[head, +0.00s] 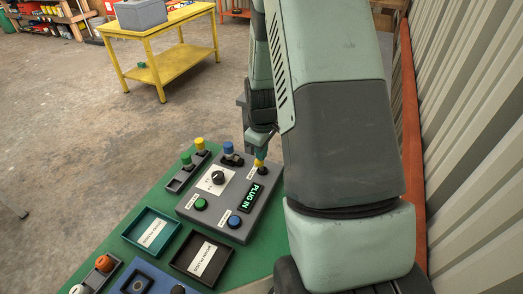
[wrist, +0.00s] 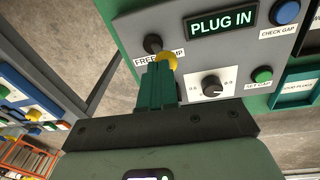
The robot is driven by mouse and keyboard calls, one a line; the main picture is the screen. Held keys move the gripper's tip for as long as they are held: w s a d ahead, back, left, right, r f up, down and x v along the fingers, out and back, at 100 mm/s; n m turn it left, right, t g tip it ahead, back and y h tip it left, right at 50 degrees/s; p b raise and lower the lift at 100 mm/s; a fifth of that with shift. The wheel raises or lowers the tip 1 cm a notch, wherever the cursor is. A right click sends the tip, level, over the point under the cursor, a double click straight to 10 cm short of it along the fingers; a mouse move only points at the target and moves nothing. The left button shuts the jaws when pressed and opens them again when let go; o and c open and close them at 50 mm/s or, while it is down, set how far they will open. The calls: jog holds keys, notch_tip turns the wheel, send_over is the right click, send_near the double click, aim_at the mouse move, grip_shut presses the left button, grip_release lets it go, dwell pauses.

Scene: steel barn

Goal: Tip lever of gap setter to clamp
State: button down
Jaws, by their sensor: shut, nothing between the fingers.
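The gap setter (head: 190,212) is a grey box with a lit "PLUG IN" display (wrist: 235,20). Its lever (wrist: 167,61) has a yellow tip and a dark round base, beside a label reading "FREE" with "CLAMP" partly covered. The yellow tip also shows in the head view (head: 259,162). My gripper (wrist: 157,70) is shut and empty, with its teal fingertips right at the yellow tip; I cannot tell whether they touch. In the head view my gripper (head: 262,152) points down at the lever. A blue-topped plug (head: 228,149) stands upright at the box's back edge.
The box has a black dial (wrist: 211,86), a green button (wrist: 262,74) and a blue button (wrist: 286,12). A rack (head: 178,182) holds green and yellow-topped plugs. Teal (head: 133,246) and dark (head: 181,268) trays lie in front. A corrugated wall (head: 465,150) is at right.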

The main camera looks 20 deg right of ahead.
jog(key=shift+r, duration=0.15)
jog(key=shift+r, duration=0.65)
notch_tip(320, 180, up, 12)
jog(key=s, duration=0.2)
jog(key=shift+a, duration=0.2)
jog(key=f, duration=0.4)
jog(key=w+f, duration=0.1)
jog(key=f, duration=0.3)
jog(key=w+f, duration=0.1)
jog(key=f, duration=0.3)
jog(key=shift+d, duration=0.2)
jog(key=shift+f, duration=0.65)
